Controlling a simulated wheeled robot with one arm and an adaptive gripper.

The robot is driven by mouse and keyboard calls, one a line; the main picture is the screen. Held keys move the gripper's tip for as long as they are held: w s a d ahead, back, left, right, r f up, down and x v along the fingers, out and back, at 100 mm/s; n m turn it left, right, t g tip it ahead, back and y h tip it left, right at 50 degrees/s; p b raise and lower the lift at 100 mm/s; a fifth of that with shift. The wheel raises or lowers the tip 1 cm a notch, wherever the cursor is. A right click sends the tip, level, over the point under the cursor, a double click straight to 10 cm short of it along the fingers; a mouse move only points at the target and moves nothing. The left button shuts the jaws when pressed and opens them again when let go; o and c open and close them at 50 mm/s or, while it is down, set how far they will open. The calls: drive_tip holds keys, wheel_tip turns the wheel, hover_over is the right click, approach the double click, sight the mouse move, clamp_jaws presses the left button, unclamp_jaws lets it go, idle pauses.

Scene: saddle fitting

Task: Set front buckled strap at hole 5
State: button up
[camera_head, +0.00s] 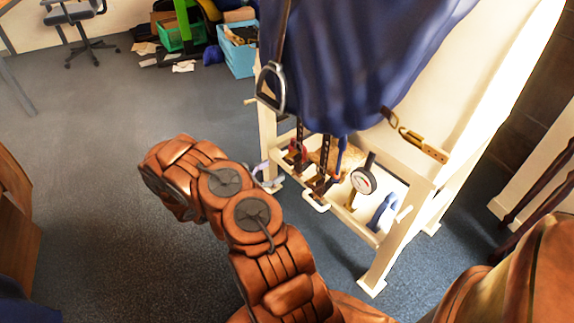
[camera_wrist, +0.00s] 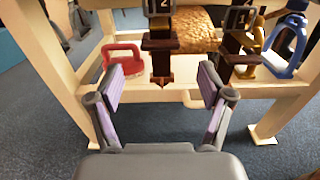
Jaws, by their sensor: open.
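Two dark brown hanging straps show in the head view, a left strap (camera_head: 299,140) and a right strap (camera_head: 326,150), below the blue cloth. In the wrist view the left strap (camera_wrist: 162,60) hangs just beyond and between my open fingers, its pointed tip downward. A black numbered tag is cut off by the top edge. The right strap (camera_wrist: 236,45) hangs beyond my right finger. I cannot tell which is the front strap, nor see its buckle hole. My gripper (camera_wrist: 162,84) is open and empty; in the head view it (camera_head: 266,176) is left of the straps.
A cream wooden stand (camera_head: 375,272) carries the blue cloth (camera_head: 350,70). A metal stirrup (camera_head: 271,88) hangs at left. Floor (camera_head: 90,200) at left is clear.

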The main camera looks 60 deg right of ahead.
sight(287, 161)
drive_tip(key=b+x, duration=0.1)
drive_tip(key=x, duration=0.5)
drive_tip(key=shift+s+d, duration=0.2)
drive_tip(key=shift+d, duration=0.15)
clamp_jaws()
idle(0.4)
